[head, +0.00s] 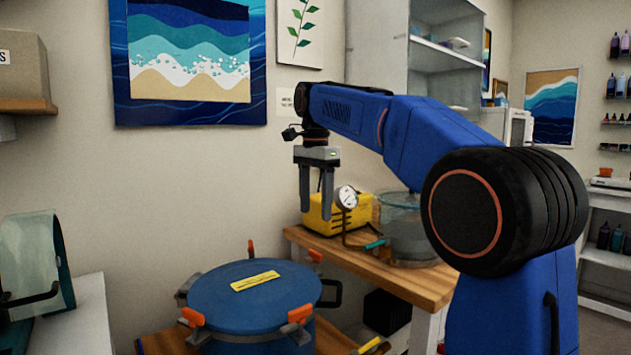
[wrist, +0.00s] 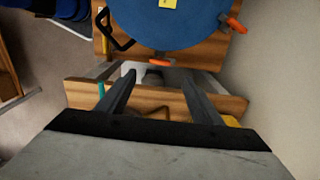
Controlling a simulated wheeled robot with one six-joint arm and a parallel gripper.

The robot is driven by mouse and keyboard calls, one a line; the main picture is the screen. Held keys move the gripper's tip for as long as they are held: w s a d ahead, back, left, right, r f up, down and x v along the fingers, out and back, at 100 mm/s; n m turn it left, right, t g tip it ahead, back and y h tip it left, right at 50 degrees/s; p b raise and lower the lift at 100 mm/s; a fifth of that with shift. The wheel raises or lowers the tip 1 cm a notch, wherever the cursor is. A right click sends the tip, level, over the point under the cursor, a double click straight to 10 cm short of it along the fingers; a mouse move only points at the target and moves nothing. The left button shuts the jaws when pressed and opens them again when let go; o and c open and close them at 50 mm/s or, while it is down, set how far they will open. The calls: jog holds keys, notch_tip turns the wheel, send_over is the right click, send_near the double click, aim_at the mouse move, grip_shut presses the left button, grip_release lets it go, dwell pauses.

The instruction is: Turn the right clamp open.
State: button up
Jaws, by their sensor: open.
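The blue round pot (head: 255,292) has a lid with a yellow label (head: 255,281) and several orange-handled clamps around its rim. The right clamp (head: 314,255) appears at the far right of the rim in the head view. In the wrist view its orange handle (wrist: 159,62) shows just beyond and between my fingertips. I cannot tell whether it is turned open. My gripper (head: 316,208) is open and empty, pointing down. It hangs above and apart from the clamp.
Another clamp (head: 251,248) is at the back of the rim, and others are at the front. A black handle (head: 331,293) sticks out at the pot's right. A yellow pump (head: 322,217) with a gauge and a clear vessel (head: 402,222) stand on the wooden bench (head: 395,275) behind.

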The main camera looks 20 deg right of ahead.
notch_tip(320, 180, up, 6)
jog(key=shift+r, duration=0.15)
jog(key=shift+s, duration=0.1)
dwell(0.4)
jog(key=s+d+f+n+t, duration=0.1)
jog(key=s+d+f+n, duration=0.15)
jog(key=s+f, duration=0.5)
jog(key=s+d+f+n+t, duration=0.15)
jog(key=s+f+n, duration=0.3)
jog(key=s, duration=0.55)
jog(key=s+d+f+n+t, duration=0.1)
jog(key=s+f+n, duration=0.2)
jog(key=s+f, duration=0.5)
jog(key=s+d+f+n+t, duration=0.1)
jog(key=s+d+f+n, duration=0.1)
jog(key=s+f, duration=0.7)
notch_tip(320, 180, down, 7)
jog(key=shift+s+r+n, duration=0.2)
jog(key=shift+s+n, duration=0.05)
jog(key=shift+n, duration=0.55)
